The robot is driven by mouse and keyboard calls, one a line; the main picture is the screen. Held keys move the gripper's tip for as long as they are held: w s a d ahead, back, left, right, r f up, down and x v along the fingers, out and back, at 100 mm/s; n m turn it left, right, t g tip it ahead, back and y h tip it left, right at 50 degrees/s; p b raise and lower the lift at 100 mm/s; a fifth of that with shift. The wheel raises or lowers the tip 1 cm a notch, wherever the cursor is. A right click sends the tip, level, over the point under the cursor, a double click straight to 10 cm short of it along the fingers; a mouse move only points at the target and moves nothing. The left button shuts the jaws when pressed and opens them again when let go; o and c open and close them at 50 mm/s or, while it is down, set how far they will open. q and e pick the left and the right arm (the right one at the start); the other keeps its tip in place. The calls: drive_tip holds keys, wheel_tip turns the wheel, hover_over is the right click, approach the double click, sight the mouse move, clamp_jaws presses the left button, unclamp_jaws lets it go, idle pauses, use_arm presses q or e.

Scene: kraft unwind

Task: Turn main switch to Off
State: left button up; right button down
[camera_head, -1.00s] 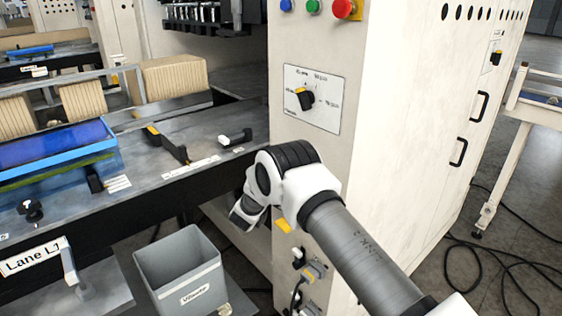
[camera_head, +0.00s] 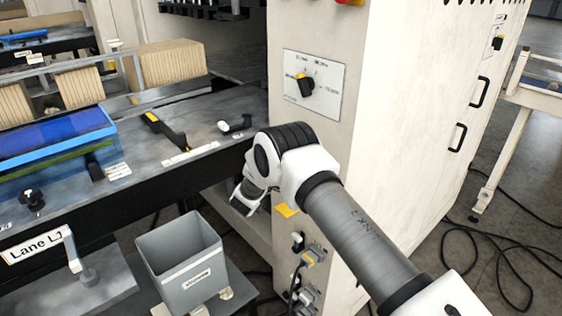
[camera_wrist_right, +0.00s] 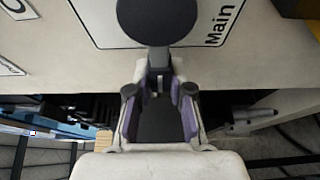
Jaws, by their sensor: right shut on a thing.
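In the right wrist view a dark grey switch handle with a round head (camera_wrist_right: 157,20) stands before a white plate lettered "Main" (camera_wrist_right: 222,24). My right gripper (camera_wrist_right: 158,92), with purple-lined fingers, is shut on the handle's narrow stem below the round head. In the head view my right gripper (camera_head: 246,198) is low at the front of the white cabinet (camera_head: 375,110); my wrist hides the main switch there. The lettering of the switch positions is mostly out of view. My left gripper is not in view.
A rotary selector (camera_head: 305,86) sits on a white plate above my wrist. A yellow label (camera_head: 287,210) and grey connectors (camera_head: 307,258) are below and beside it. A grey bin (camera_head: 182,258) stands at lower left. The bench (camera_head: 180,125) lies left. Cables lie on the floor at right.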

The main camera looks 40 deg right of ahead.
drive_tip(key=c, duration=1)
unclamp_jaws()
drive_tip(key=shift+d+f, duration=0.1)
drive_tip(key=shift+c, duration=0.2)
drive_tip(key=v, duration=1.2)
